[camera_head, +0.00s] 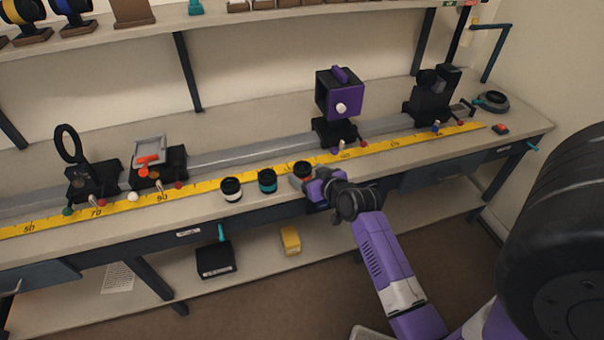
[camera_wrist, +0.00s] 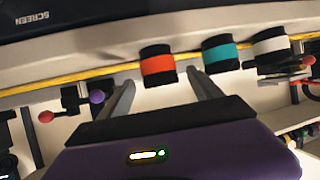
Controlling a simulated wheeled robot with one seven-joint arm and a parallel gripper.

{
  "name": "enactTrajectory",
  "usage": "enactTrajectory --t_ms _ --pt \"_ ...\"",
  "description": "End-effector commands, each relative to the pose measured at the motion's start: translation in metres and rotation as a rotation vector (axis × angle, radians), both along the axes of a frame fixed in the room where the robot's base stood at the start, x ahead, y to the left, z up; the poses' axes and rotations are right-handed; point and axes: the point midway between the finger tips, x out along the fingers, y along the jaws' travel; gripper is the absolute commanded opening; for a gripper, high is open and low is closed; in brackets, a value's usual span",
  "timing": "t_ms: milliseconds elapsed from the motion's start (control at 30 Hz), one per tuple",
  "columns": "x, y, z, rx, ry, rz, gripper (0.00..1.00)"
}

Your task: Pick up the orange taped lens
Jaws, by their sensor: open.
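The orange taped lens (camera_wrist: 158,65) is a short black cylinder with an orange band. In the wrist view it lies ahead of my gripper (camera_wrist: 157,88), between the lines of its two open fingers, and the gap holds nothing. In the head view the orange taped lens (camera_head: 302,170) stands near the front edge of the bench, partly hidden by my gripper (camera_head: 308,184), which is right beside it. Whether a finger touches it I cannot tell.
A teal taped lens (camera_head: 267,181) and a white taped lens (camera_head: 231,190) stand in a row to its left. A yellow ruler (camera_head: 210,184) runs behind them along the rail. A purple box (camera_head: 339,97) on a black mount stands behind. Open bench (camera_head: 390,150) lies to the right.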

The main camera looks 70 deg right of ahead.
Motion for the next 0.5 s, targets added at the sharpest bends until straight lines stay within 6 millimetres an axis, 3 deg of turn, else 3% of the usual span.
enactTrajectory --t_ms 200,500 --pt "0.023 -0.018 -0.011 0.001 -0.002 -0.001 0.74" --pt "0.028 -0.022 -0.015 -0.001 -0.001 0.0 0.74"
